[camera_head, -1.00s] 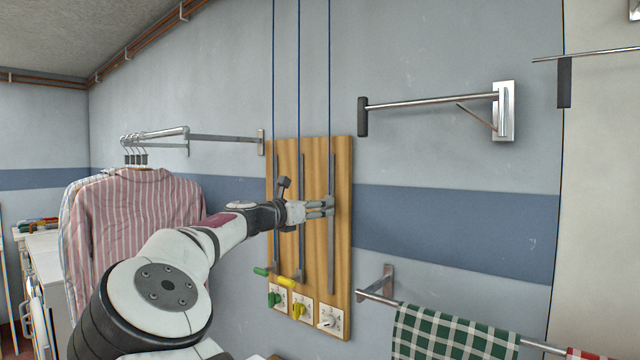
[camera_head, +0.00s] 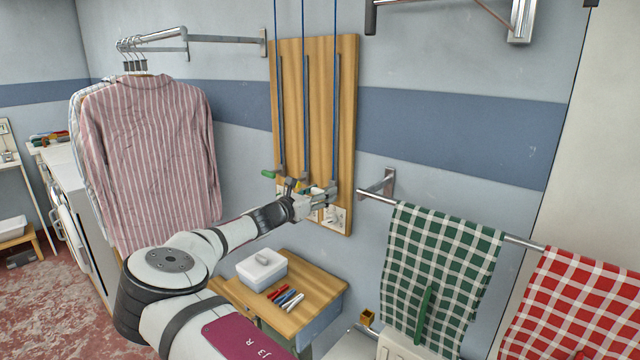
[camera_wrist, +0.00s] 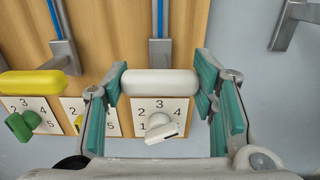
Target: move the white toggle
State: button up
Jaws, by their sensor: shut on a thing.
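A white bar-shaped handle (camera_wrist: 160,82) hangs at the lower end of a blue cord and grey slider on the wooden board (camera_head: 345,150). My gripper (camera_head: 328,194) is at the low right of the board, its teal-padded fingers (camera_wrist: 162,88) at the two ends of this handle, shut on it. Directly below the handle, a white toggle knob (camera_wrist: 162,128) sits on a numbered white plate, tilted; which number it points to is unclear. That plate also shows in the head view (camera_head: 336,217), partly behind my gripper.
To the left are a yellow handle (camera_wrist: 38,84), a green handle (camera_head: 268,174) and a green knob (camera_wrist: 22,124). A towel rail (camera_head: 520,243) with checked towels is close on the right. A small wooden table (camera_head: 328,286) with a white box stands below.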

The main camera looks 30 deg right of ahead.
jog(key=shift+s+f, duration=0.1)
jog(key=shift+f, duration=0.3)
jog(key=o, duration=1.7)
jog(key=shift+r, duration=0.15)
jog(key=shift+a, duration=0.35)
jog(key=v, duration=1.1)
jog(key=shift+s+a, duration=0.1)
